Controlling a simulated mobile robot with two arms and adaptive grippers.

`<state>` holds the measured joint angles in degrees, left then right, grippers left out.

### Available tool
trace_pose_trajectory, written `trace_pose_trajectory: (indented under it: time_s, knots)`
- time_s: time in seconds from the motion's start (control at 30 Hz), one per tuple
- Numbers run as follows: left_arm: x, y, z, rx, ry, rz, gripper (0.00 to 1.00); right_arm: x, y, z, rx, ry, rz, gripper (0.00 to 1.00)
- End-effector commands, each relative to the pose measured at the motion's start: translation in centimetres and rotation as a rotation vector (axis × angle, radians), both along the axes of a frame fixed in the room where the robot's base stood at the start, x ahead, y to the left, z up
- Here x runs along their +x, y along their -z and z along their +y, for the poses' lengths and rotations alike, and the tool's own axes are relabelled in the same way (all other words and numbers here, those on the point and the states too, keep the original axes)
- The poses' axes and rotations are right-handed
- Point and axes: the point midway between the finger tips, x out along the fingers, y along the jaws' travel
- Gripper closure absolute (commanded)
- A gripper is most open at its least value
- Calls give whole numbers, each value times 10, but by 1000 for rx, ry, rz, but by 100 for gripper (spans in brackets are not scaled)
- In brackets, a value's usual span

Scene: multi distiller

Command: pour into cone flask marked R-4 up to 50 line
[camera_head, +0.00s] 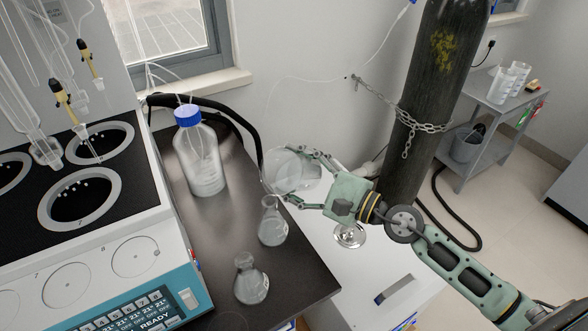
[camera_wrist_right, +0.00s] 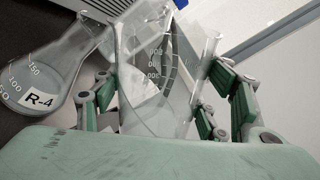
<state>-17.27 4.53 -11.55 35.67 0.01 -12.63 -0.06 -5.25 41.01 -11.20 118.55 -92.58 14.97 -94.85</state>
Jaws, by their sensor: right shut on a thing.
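My right gripper (camera_head: 303,177) is shut on a clear glass beaker (camera_head: 287,170) and holds it tilted, off the right edge of the dark counter. In the right wrist view the beaker (camera_wrist_right: 155,75) with white graduations sits between the green fingers (camera_wrist_right: 165,100). The cone flask marked R-4 (camera_wrist_right: 50,65) shows at the left of that view, close to the beaker. In the head view one cone flask (camera_head: 271,228) stands just below the beaker and another (camera_head: 251,285) stands nearer; their labels are not readable there. Liquid levels are unclear. My left gripper is out of view.
A blue-capped bottle (camera_head: 203,160) stands at the back of the dark counter (camera_head: 222,235). The multi distiller (camera_head: 120,270) fills the left. A chained gas cylinder (camera_head: 425,90) stands behind my right arm. A low white cabinet (camera_head: 330,270) is at the right.

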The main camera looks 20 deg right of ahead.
Motion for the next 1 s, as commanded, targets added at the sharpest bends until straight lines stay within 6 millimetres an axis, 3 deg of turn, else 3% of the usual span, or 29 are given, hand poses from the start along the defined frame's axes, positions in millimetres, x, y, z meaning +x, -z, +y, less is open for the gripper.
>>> trace_pose_trajectory:
  time_s: [0.33,0.7,1.0]
  knots:
    - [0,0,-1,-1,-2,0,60,3,-6,-4,2,2,-5,78]
    - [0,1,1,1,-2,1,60,24,-36,-30,2,1,-4,78]
    - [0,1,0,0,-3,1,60,25,-38,-32,6,1,0,78]
